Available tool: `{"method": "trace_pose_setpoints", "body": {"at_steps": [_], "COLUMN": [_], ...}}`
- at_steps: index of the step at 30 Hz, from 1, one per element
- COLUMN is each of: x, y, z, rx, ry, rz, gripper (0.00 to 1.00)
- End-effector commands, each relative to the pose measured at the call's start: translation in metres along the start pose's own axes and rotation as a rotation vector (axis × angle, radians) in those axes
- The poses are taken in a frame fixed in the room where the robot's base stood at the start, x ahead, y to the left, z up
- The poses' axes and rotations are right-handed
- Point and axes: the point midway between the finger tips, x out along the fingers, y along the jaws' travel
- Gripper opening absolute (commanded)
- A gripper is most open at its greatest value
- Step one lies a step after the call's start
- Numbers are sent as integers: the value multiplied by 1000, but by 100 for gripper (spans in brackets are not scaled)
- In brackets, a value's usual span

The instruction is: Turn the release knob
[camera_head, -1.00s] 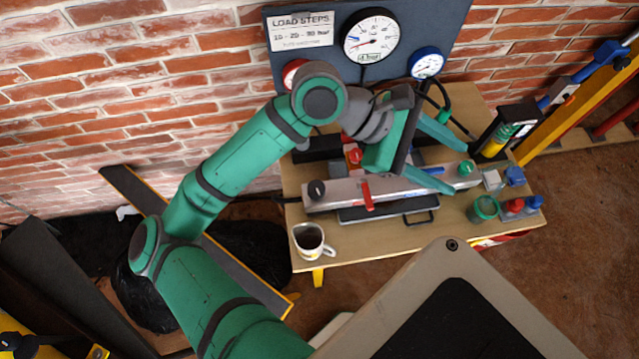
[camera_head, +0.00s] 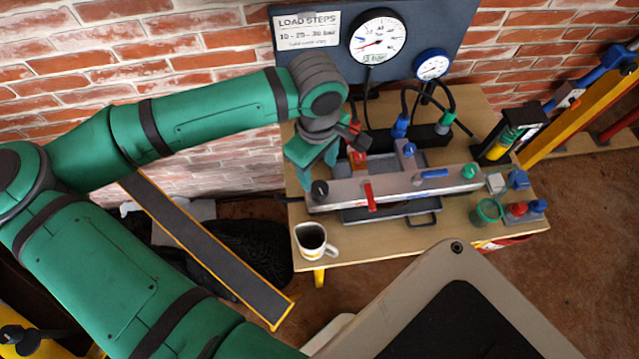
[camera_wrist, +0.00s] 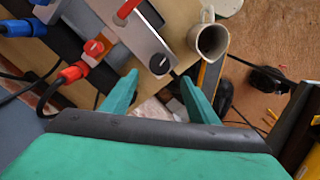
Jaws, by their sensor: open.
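A long grey metal block (camera_head: 400,189) lies across the wooden table. A round black knob (camera_head: 320,187) with a pale mark sits on its left end; it also shows in the wrist view (camera_wrist: 159,63). A red knob (camera_wrist: 93,47) with a white mark sits behind the block, partly hidden by my gripper in the head view. I cannot tell by label which is the release knob. My gripper (camera_head: 316,168) is open and empty near the block's left end. In the wrist view the black knob appears just beyond the gap between my fingertips (camera_wrist: 158,80), apparently untouched.
A red lever (camera_head: 369,196) stands on the block. A mug (camera_head: 313,240) stands at the table's front left corner. Gauges (camera_head: 378,40) hang on the board behind, with hoses below. A green cup (camera_head: 487,211) and small fittings stand at the right.

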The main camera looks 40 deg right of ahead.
Motion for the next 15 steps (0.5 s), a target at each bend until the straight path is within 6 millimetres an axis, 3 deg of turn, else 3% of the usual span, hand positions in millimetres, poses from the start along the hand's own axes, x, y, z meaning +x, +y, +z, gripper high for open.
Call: {"method": "trace_pose_setpoints", "body": {"at_steps": [9,15], "x": [56,80], "y": [1,1], "z": [2,2], "rx": [0,-1], "ry": [-6,-5], "rz": [2,1], "gripper": [54,54]}}
